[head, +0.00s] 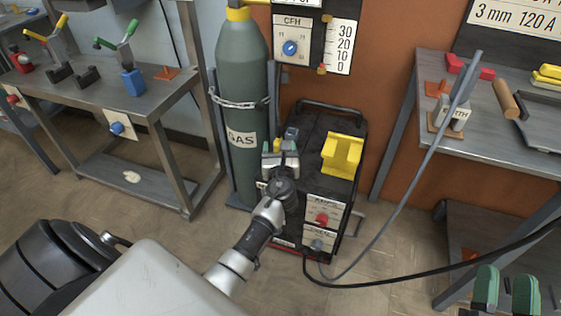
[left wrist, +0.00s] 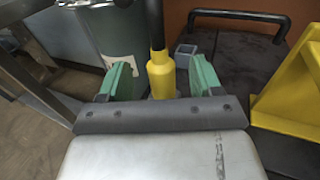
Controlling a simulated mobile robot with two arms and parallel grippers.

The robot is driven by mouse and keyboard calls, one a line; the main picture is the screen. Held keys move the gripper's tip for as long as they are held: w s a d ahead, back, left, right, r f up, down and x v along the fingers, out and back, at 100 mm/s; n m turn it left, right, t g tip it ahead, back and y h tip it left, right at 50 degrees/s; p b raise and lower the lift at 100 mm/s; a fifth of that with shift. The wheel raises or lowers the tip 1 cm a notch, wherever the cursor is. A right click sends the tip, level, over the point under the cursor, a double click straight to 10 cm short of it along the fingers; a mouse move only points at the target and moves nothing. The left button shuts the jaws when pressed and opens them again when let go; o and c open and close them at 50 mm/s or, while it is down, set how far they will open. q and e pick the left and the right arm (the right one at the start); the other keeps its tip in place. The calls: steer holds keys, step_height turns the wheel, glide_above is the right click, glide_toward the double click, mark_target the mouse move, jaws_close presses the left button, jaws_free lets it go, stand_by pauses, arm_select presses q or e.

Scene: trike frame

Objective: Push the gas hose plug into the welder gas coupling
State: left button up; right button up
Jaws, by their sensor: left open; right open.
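The welder (head: 318,130) is a black box with a handle, standing on the floor beside the green gas cylinder (head: 243,95). My left gripper (head: 281,147) is over its front left top. In the left wrist view, the open green fingers (left wrist: 162,80) stand on either side of a yellow plug (left wrist: 161,76) on a black hose, apparently the gas hose plug. Gaps show between plug and fingers. The plug's lower end and the coupling under it are hidden, so I cannot tell whether it is seated. My right gripper (head: 505,290) is open and empty at the bottom right.
A yellow holder (head: 342,155) stands on the welder's top, right of my left gripper. A small grey block (left wrist: 186,54) is just behind the plug. A workbench (head: 100,95) is at left and another (head: 480,125) at right. Cables (head: 400,283) cross the floor at right.

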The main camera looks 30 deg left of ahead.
arm_select(q)
steer(key=p+v, duration=0.1)
steer(key=v, duration=0.6)
steer(key=shift+s, duration=0.15)
arm_select(e)
steer(key=f+g, duration=0.1)
steer(key=f+g+h, duration=0.1)
steer(key=f, duration=0.1)
steer(key=f+g, duration=0.2)
steer(key=shift+w+d+h, duration=0.25)
steer(key=shift+d+h, duration=0.15)
arm_select(q)
steer(key=shift+d, duration=0.1)
arm_select(e)
steer(key=shift+r, duration=0.1)
